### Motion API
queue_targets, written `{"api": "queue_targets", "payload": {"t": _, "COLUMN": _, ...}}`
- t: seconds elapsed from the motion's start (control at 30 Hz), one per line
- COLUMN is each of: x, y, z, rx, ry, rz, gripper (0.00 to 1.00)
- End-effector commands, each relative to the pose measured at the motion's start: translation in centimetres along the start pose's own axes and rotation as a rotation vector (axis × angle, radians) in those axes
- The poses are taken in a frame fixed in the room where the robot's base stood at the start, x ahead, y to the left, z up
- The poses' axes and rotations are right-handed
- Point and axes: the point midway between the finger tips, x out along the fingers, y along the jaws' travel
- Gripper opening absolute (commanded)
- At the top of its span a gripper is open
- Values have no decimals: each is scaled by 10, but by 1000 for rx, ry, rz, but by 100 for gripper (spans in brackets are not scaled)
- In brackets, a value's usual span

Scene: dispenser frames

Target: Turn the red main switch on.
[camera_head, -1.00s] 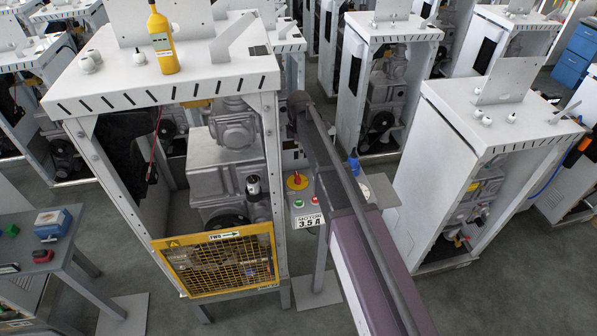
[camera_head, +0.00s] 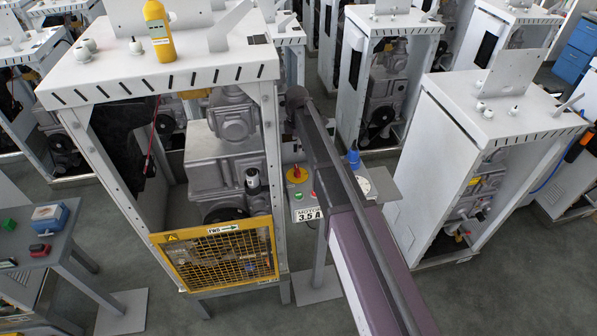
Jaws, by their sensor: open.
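My arm rises from the bottom centre and passes close right of the panel in the picture. My gripper is not visible; its end of the arm is hidden.
The nearest white frame (camera_head: 160,85) holds grey machinery behind a yellow mesh guard (camera_head: 217,257). A yellow bottle (camera_head: 159,32) stands on its top. A blue object (camera_head: 353,157) shows right of my arm. A second white cabinet (camera_head: 440,150) stands at right, with floor between.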

Motion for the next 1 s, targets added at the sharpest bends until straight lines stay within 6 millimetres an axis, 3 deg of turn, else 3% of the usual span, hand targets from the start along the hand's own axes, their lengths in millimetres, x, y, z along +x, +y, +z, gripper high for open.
{"api": "queue_targets", "payload": {"t": 1.0, "x": 83, "y": 0, "z": 0, "rx": 1, "ry": 0, "rz": 0, "gripper": 100}}
